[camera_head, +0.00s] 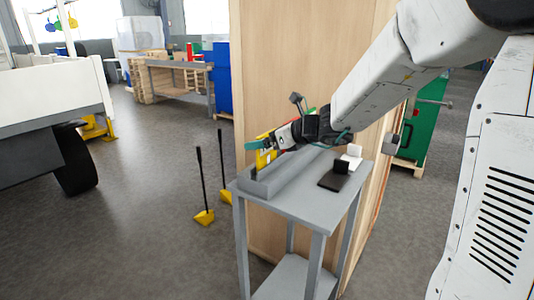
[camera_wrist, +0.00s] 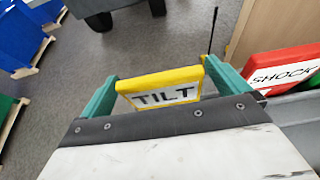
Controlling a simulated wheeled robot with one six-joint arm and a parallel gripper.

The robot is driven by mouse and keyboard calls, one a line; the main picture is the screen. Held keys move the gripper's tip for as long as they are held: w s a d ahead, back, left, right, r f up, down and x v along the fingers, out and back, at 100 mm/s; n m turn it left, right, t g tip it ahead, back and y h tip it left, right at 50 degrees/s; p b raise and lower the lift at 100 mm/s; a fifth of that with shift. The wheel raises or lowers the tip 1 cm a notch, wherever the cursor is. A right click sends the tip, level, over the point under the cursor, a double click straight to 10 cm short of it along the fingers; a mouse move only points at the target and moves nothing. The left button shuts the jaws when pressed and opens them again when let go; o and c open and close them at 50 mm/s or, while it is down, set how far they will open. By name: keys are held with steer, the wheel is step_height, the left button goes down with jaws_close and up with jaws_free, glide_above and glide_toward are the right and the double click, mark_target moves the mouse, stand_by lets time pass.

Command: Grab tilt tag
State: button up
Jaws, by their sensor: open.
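The tilt tag is a yellow-framed plate with a white face reading TILT (camera_wrist: 160,93). In the wrist view it lies between the two teal fingers of my gripper (camera_wrist: 160,80), one finger at each end. My gripper is open around it; whether either finger touches it is hard to tell. In the head view the yellow tag (camera_head: 266,159) shows just below my gripper (camera_head: 263,145), over the grey rack (camera_head: 262,188) on a small grey table. The tag's lower edge is hidden by my gripper in the wrist view.
A red tag reading SHOCK (camera_wrist: 287,70) stands close to the right finger. The grey table (camera_head: 310,205) also holds a dark block on a plate (camera_head: 335,178) and a white one (camera_head: 352,157). A tall wooden panel (camera_head: 295,60) rises behind. Two yellow-footed black poles (camera_head: 204,217) stand left.

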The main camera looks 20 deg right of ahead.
steer(key=c, duration=0.9)
steer(key=shift+r, duration=0.1)
